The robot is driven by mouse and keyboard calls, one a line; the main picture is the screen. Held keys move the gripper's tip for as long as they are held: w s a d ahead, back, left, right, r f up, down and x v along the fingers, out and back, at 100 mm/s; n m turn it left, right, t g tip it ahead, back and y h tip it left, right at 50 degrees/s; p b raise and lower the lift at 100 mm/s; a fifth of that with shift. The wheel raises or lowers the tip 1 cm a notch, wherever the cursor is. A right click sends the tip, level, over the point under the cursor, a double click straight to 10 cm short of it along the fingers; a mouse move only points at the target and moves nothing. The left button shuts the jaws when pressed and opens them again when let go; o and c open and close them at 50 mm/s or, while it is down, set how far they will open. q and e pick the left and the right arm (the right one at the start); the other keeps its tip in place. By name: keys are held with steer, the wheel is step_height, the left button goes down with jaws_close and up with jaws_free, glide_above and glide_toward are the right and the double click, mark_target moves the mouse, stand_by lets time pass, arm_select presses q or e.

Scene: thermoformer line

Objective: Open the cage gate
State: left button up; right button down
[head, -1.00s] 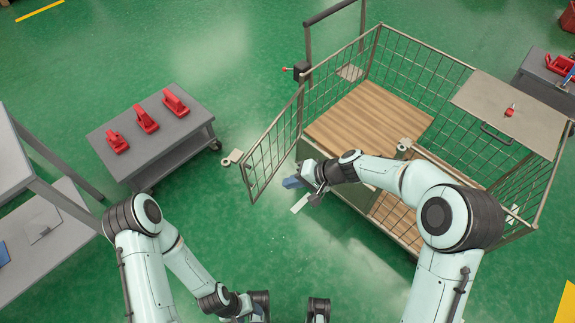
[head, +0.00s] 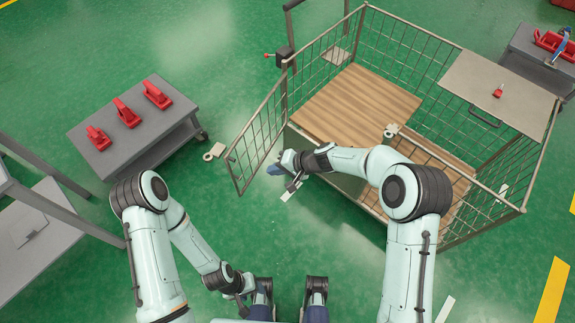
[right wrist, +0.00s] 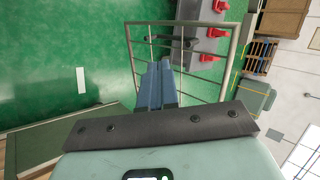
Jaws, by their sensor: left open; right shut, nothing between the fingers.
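The cage (head: 445,62) is a wire-mesh cart with a wooden floor. Its mesh gate (head: 259,140) stands swung outward at the cage's left end, its free edge toward the lower left. My right gripper (head: 277,169) is shut and empty, low beside the gate on the side facing the cage; contact cannot be told. In the right wrist view, the blue fingers (right wrist: 160,72) are together and overlap the gate's frame and bars (right wrist: 190,62). My left gripper (head: 289,287) is open and empty at the bottom of the head view, far from the gate.
A grey cart (head: 135,120) with red parts stands left of the gate, with clear green floor between. A latch-like post part (head: 284,57) with a red knob is at the gate's hinge side. A grey table (head: 40,235) stands at the left. A plate (head: 500,82) covers the cage's far right.

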steer(key=a, duration=0.2)
steer(key=w+a, duration=0.1)
steer(key=a, duration=0.1)
steer(key=shift+f+p, duration=0.1)
steer(key=shift+p, duration=0.3)
steer(key=shift+a, duration=0.15)
